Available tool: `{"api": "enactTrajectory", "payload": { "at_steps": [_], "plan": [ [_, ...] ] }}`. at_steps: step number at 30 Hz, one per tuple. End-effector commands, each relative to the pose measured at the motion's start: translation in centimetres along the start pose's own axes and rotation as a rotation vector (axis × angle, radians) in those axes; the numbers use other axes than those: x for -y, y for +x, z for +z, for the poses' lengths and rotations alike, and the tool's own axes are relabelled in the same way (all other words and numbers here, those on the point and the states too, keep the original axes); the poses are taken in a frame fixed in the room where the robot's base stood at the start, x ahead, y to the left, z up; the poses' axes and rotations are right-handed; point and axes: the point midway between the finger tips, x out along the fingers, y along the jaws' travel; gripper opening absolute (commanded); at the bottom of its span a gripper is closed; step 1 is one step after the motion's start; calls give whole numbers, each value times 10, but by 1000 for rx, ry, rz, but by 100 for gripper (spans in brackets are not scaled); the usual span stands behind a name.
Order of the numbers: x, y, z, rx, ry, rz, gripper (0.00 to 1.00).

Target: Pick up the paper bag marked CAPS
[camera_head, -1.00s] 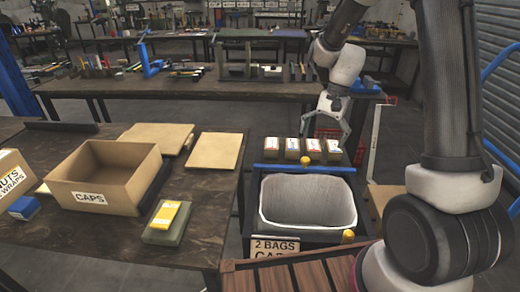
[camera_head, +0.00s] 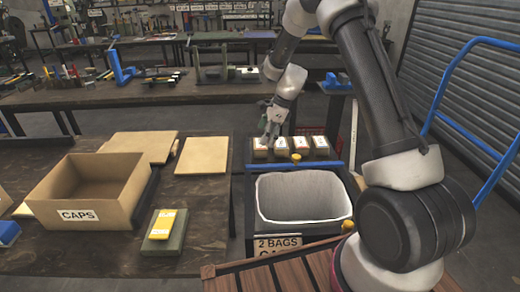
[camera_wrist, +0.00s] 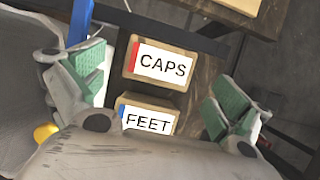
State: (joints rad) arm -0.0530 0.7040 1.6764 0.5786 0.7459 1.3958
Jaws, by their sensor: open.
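The paper bag marked CAPS (camera_wrist: 160,65) is a brown bag with a white label and a red stripe. It stands upper middle in the wrist view, and in the head view it appears to be the leftmost bag (camera_head: 259,153) of the row. My gripper (camera_wrist: 155,92) is open and empty, with green-padded fingers on either side of the view. In the head view my gripper (camera_head: 269,138) is above the left end of the row. The bag marked FEET (camera_wrist: 147,118), with a blue stripe, is beside CAPS and partly hidden by my gripper's body.
A lined bin (camera_head: 303,197) with a blue rail (camera_head: 290,168) and a yellow knob (camera_head: 296,157) is in front. A table with an open carton marked CAPS (camera_head: 80,216) is at left.

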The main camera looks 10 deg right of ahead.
Motion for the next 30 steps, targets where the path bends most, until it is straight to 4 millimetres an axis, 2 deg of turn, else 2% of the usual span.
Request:
{"api": "enactTrajectory", "payload": {
  "at_steps": [9, 16, 17, 24, 30],
  "plan": [
    [0, 44, 1, -1, -2, 2, 100],
    [0, 48, 1, -1, -3, 0, 100],
    [0, 48, 1, -1, -3, 0, 96],
    [0, 48, 1, -1, -3, 1, 53],
    [0, 48, 1, -1, -3, 0, 52]
  ]
}}
